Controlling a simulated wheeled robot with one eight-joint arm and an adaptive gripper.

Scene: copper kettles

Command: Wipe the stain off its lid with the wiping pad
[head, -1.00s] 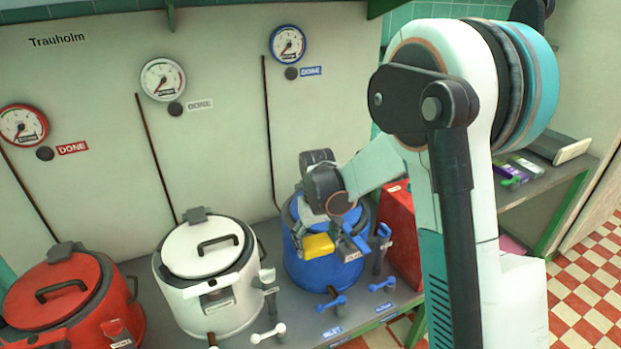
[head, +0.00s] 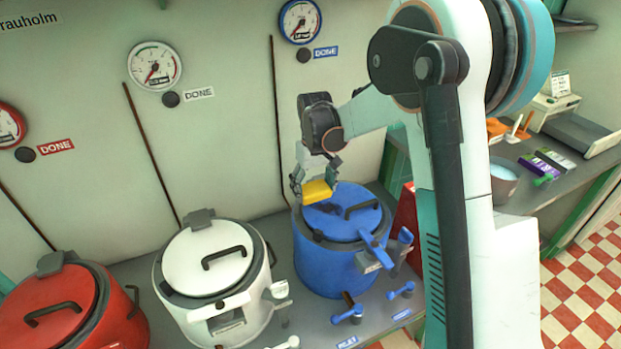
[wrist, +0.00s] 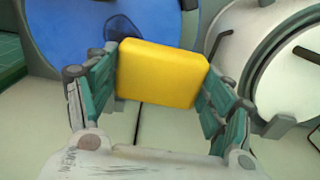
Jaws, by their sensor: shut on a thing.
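My gripper (wrist: 160,85) is shut on the yellow wiping pad (wrist: 162,74), its green-padded fingers on the pad's two sides. In the head view the pad (head: 317,191) is at the back left part of the blue kettle's lid (head: 338,222); I cannot tell whether it touches. In the wrist view a dark patch (wrist: 121,27) shows on the blue lid (wrist: 70,30), just beyond the pad, which hides part of the lid.
A white kettle (head: 195,309) and a red kettle (head: 110,320) stand to the left. Blue levers (head: 378,250) stick out at the blue kettle's front right. A red box (head: 405,225) is close on its right. The wall with gauges (head: 300,21) is behind.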

